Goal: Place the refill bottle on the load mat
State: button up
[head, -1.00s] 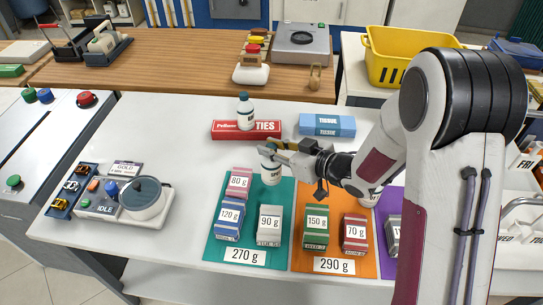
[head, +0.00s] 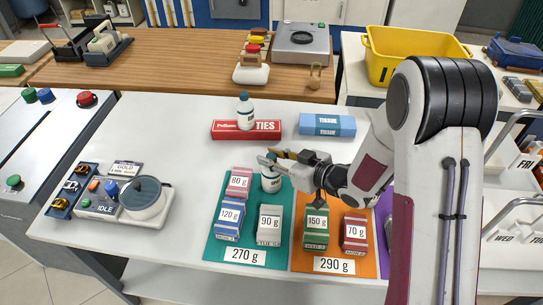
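A small white bottle with a dark label (head: 271,182) is upright over the back part of the teal mat (head: 213,251), which bears the sign "270 g". My gripper (head: 269,160) reaches in from the right and has its fingers at the bottle's top, seemingly shut on it. The fingers hide most of the cap. I cannot tell whether the base touches the mat. A similar white bottle (head: 245,115) stands at the red TIES box. No mat is visibly marked as the load mat.
Weight-marked boxes, 80 g (head: 238,183), 120 g (head: 229,217) and 90 g (head: 269,225), stand on the teal mat close to the bottle. An orange mat (head: 335,252) with 150 g and 70 g boxes adjoins on the right.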

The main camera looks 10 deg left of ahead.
jog(key=shift+o, duration=0.6)
jog(key=shift+r, duration=0.2)
jog(key=v, duration=1.2)
dwell(0.6)
